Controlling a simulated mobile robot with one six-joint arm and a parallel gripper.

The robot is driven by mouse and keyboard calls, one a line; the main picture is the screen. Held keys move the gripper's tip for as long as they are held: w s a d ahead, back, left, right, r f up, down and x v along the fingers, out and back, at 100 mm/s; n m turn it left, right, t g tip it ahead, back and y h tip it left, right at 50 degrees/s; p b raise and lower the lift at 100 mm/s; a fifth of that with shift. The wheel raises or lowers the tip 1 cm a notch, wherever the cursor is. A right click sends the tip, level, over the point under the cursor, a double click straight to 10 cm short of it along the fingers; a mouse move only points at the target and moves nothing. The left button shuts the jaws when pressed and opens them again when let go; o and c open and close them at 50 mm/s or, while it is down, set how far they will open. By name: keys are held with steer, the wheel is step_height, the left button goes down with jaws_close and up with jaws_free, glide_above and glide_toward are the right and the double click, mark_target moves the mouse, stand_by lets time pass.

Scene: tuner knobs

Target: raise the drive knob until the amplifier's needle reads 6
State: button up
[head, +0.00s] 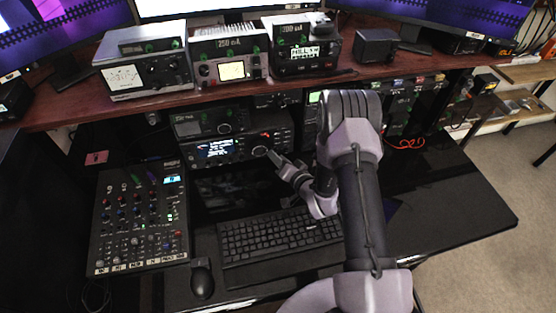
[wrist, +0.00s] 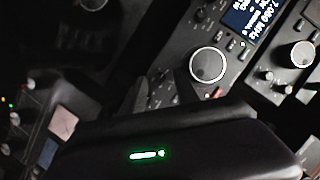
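My gripper (head: 274,157) reaches towards the front of the radio with a lit blue display (head: 215,149), under the shelf. In the wrist view its dark fingers show near a large round knob with a pale ring (wrist: 208,65). They appear apart from that knob, and whether they are open or shut is unclear. A smaller pale-ringed knob (wrist: 302,54) is at the right. On the shelf stand a box with a white needle meter (head: 124,77) and a box with a lit cream meter (head: 232,70). Which is the amplifier, which knob is drive, and the needle readings are too small to tell.
A mixer (head: 140,220) full of knobs, a keyboard (head: 280,238) and a mouse (head: 202,281) lie on the black desk. The wooden shelf edge (head: 60,116) overhangs the radios. The desk's right side (head: 460,200) is clear.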

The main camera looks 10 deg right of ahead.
steer(key=shift+w+a+f, duration=0.1)
steer(key=shift+w, duration=0.15)
jaws_close()
steer(key=f+m+b, duration=0.1)
steer(key=b, duration=0.1)
steer(key=shift+y+b, duration=0.3)
steer(key=shift+m+t+y+b, duration=0.3)
steer(key=shift+m+t+b, duration=0.15)
steer(key=shift+b, duration=0.45)
steer(key=shift+m+b, duration=0.55)
steer(key=shift+b, duration=0.1)
steer(key=shift+r+m+y, duration=0.3)
jaws_free()
